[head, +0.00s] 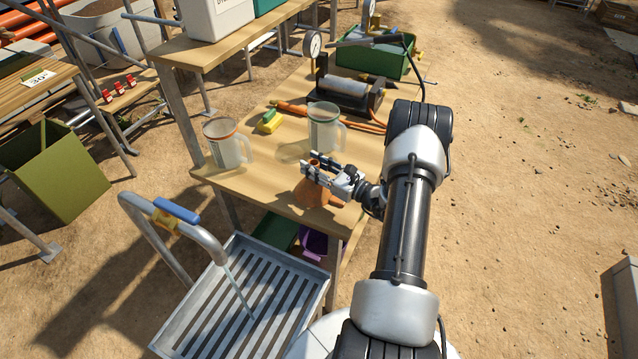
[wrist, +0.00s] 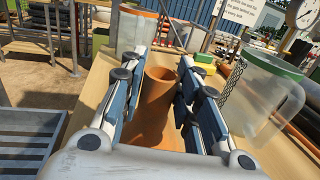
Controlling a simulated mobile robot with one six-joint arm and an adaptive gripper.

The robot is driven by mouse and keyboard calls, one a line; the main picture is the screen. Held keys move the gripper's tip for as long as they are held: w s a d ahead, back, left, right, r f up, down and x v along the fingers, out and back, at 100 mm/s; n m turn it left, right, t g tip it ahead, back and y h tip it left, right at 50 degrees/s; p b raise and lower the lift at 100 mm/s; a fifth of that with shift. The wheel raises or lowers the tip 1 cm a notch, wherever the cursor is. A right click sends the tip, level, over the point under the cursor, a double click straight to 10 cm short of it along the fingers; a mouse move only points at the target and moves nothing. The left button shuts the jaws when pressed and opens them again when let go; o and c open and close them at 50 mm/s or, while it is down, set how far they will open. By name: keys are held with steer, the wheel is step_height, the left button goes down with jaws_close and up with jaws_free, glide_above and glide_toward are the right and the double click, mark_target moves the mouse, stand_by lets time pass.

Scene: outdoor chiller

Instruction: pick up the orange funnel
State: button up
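The orange funnel (head: 312,193) stands spout up on the wooden table, near its front edge. My gripper (head: 309,171) reaches in from the right at the height of the spout. In the wrist view the spout of the funnel (wrist: 157,103) rises between the two fingers of my gripper (wrist: 165,62). The fingers are apart, with a visible gap on each side of the spout. The funnel's wide lower part is partly hidden behind the fingers and palm.
A clear pitcher with an orange rim (head: 227,145) stands to the left, and one with a green rim (head: 324,128) stands close behind the gripper. A yellow-green sponge (head: 269,121), a gauge pump (head: 349,92) and a green bin (head: 375,57) are farther back. A slatted grey tray (head: 245,300) is in front.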

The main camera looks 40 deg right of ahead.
jaws_close()
steer(key=shift+r, duration=0.15)
step_height(320, 180, up, 20)
steer(key=p, duration=0.4)
stand_by(0.4)
steer(key=shift+c, duration=0.3)
jaws_free()
jaws_close()
